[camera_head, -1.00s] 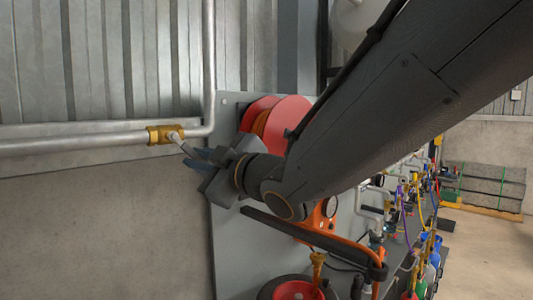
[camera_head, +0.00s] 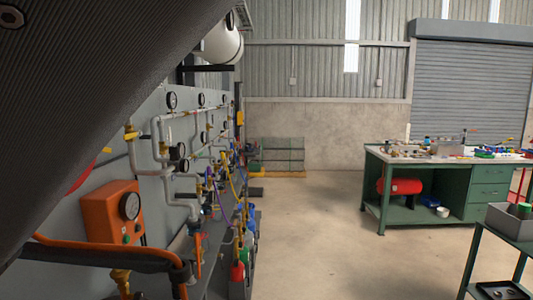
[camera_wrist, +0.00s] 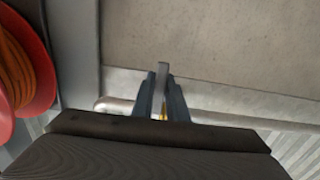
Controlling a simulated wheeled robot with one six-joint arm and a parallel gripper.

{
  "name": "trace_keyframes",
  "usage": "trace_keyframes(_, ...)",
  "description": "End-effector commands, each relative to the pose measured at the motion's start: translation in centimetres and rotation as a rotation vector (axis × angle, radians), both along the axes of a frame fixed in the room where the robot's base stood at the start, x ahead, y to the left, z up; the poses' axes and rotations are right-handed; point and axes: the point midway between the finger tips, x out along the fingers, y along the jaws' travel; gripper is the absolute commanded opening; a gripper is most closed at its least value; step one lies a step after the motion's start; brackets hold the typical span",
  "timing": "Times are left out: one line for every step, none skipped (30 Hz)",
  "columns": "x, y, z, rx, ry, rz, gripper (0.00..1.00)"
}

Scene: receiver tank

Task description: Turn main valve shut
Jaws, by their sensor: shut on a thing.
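In the wrist view my gripper (camera_wrist: 163,95) is shut on a light grey valve lever (camera_wrist: 162,69), whose end sticks out past the fingertips. A small bit of the brass main valve (camera_wrist: 163,115) shows between the fingers; the rest of it is hidden behind my gripper. A metal pipe (camera_wrist: 118,105) runs behind the fingers. In the head view my arm covers the upper left, and neither my gripper nor the main valve is in view.
A red reel with orange hose (camera_wrist: 22,70) is at the wrist view's left. The head view shows an orange gauge box (camera_head: 112,215), panel pipes with gauges (camera_head: 163,125), a white tank (camera_head: 222,42) and a green workbench (camera_head: 375,195). The floor between panel and bench is clear.

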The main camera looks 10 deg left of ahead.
Motion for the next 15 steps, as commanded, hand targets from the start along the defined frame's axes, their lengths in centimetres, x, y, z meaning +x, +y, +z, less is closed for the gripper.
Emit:
trace_keyframes(-0.42, 0.00, 0.16, 0.002, 0.011, 0.005, 0.00)
trace_keyframes(-0.58, 0.01, 0.17, 0.001, 0.017, 0.007, 0.00)
trace_keyframes(-0.75, 0.00, 0.18, 0.000, 0.024, 0.009, 0.00)
trace_keyframes(-0.86, 0.00, 0.19, -0.001, 0.028, 0.010, 0.00)
trace_keyframes(-0.94, 0.00, 0.20, -0.001, 0.030, 0.011, 0.00)
trace_keyframes(-1.01, 0.00, 0.21, -0.002, 0.034, 0.011, 0.00)
trace_keyframes(-1.05, 0.00, 0.22, -0.002, 0.035, 0.012, 0.00)
trace_keyframes(-1.08, -0.01, 0.23, -0.002, 0.036, 0.012, 0.00)
trace_keyframes(-1.10, 0.00, 0.23, -0.002, 0.037, 0.012, 0.00)
trace_keyframes(-1.11, 0.00, 0.24, -0.002, 0.038, 0.012, 0.00)
trace_keyframes(-1.11, 0.00, 0.25, -0.002, 0.038, 0.012, 0.00)
trace_keyframes(-1.11, 0.00, 0.26, -0.002, 0.038, 0.012, 0.00)
trace_keyframes(-1.11, 0.00, 0.26, -0.002, 0.038, 0.012, 0.00)
trace_keyframes(-1.10, 0.00, 0.27, -0.002, 0.038, 0.012, 0.00)
trace_keyframes(-1.10, 0.00, 0.27, -0.002, 0.038, 0.012, 0.00)
